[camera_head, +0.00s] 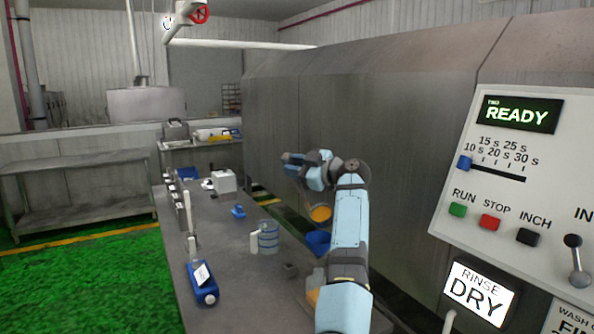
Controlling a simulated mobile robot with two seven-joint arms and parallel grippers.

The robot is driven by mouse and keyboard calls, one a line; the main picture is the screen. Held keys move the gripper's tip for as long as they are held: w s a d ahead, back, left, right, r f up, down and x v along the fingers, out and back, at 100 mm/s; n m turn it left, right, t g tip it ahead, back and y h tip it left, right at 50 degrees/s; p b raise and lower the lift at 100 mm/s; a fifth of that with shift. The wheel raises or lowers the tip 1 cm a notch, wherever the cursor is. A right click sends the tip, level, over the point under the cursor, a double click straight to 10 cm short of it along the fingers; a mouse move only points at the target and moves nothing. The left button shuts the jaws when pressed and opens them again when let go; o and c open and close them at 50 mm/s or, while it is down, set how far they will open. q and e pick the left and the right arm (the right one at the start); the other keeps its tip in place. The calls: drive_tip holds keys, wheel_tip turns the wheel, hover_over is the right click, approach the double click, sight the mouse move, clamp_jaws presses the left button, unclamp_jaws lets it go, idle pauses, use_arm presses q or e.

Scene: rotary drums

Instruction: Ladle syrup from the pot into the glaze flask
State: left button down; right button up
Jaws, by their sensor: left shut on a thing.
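My left arm rises from the bottom and bends left at the top. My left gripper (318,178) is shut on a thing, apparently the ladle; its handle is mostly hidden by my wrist. Just below my wrist is a round grey-rimmed cup with orange syrup (320,213); I cannot tell whether it is the ladle's bowl or the pot. A blue container (317,241) is below it, partly behind my arm. A pale blue clear vessel with a white handle (268,238), probably the glaze flask, stands upright on the table, left of my arm. My right gripper is out of view.
A large steel drum housing (390,110) and a control panel (520,180) bound the right. Green floor lies left.

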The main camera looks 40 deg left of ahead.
use_arm(q)
drive_tip(key=s+d+f+n+b, duration=0.1)
drive_tip(key=s+f+n+b, duration=0.7)
drive_tip(key=f+b, duration=0.5)
drive_tip(key=shift+s+d+b, duration=0.15)
drive_tip(key=shift+s+b, duration=0.7)
drive_tip(key=shift+b, duration=0.4)
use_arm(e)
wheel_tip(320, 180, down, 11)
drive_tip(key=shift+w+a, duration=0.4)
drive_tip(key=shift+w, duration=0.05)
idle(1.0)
